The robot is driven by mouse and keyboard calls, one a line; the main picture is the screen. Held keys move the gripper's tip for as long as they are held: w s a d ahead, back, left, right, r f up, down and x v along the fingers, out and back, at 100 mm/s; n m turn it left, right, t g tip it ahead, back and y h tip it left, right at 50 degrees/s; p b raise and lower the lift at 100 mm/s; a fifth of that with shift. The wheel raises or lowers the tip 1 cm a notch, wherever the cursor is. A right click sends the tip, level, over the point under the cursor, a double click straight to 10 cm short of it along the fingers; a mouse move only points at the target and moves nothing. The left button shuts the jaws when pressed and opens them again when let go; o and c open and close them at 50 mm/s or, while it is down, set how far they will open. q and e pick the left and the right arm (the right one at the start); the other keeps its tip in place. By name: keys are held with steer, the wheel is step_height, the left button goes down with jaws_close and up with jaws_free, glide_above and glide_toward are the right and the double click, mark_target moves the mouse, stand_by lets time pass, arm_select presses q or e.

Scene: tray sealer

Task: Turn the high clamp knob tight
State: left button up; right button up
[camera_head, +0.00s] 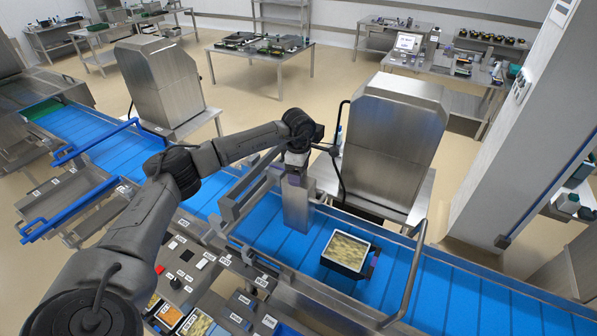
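My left arm comes in from the lower left and reaches over the blue conveyor. Its gripper (296,172) points down at the top of an upright metal post (297,207) beside the conveyor rail. The high clamp knob cannot be made out; the gripper and wrist cover the post's top. The fingers are too small and dark to show whether they are open or shut, or whether they touch anything. My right gripper is not in view.
A black tray with pale food (346,250) sits on the blue belt (440,290), right of the post. A steel machine housing (395,140) stands behind. A curved metal guard bar (412,270) crosses the belt at right. Labelled controls (180,260) lie at front left.

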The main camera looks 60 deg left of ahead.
arm_select(q)
step_height(320, 180, up, 14)
steer(key=b, duration=0.2)
stand_by(0.4)
steer(key=shift+f, duration=0.1)
stand_by(0.4)
